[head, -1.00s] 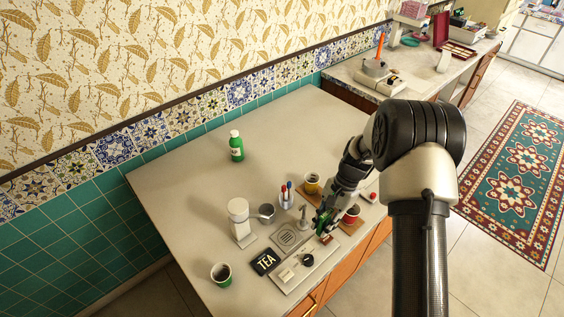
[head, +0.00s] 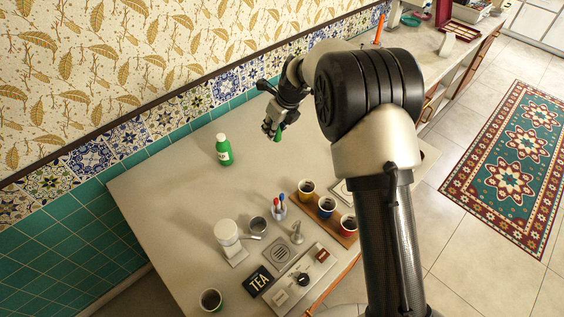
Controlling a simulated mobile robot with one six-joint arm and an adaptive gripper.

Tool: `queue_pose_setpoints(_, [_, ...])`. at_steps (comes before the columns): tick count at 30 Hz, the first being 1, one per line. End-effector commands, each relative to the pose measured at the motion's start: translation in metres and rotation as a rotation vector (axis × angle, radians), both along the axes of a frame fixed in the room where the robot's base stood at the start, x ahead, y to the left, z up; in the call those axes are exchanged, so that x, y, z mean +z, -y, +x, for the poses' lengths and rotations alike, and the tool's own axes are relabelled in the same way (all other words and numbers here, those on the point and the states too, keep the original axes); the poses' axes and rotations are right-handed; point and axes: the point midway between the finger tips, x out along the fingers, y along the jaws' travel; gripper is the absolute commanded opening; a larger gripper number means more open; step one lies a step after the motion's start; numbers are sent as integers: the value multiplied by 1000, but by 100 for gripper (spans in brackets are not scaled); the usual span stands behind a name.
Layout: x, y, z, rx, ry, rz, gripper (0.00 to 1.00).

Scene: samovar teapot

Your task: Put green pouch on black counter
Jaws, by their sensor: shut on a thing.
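My gripper (head: 272,131) is at the upper middle of the head view, above the back part of the worktop and right of the green bottle. It is shut on a small green thing, which looks like the green pouch (head: 278,136). Only a sliver of the pouch shows beside the dark fingers. The worktop (head: 170,195) below is pale beige. I cannot make out a black counter. A black TEA sign (head: 258,281) and a panel with a black knob (head: 302,279) are near the front.
A green bottle (head: 223,150) stands at the back. A white dispenser (head: 229,240), a pen cup (head: 278,210) and a cup (head: 210,299) stand forward. Several filled cups sit on a wooden tray (head: 347,240) at the right. The left middle of the worktop is clear.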

Motion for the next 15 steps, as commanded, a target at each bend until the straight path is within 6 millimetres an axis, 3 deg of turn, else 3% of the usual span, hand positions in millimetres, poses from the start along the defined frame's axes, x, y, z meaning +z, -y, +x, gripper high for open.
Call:
queue_pose_setpoints(3, [-24, -1, 0, 1, 3, 1, 0])
queue_pose_setpoints(15, [-64, 0, -1, 2, 1, 1, 0])
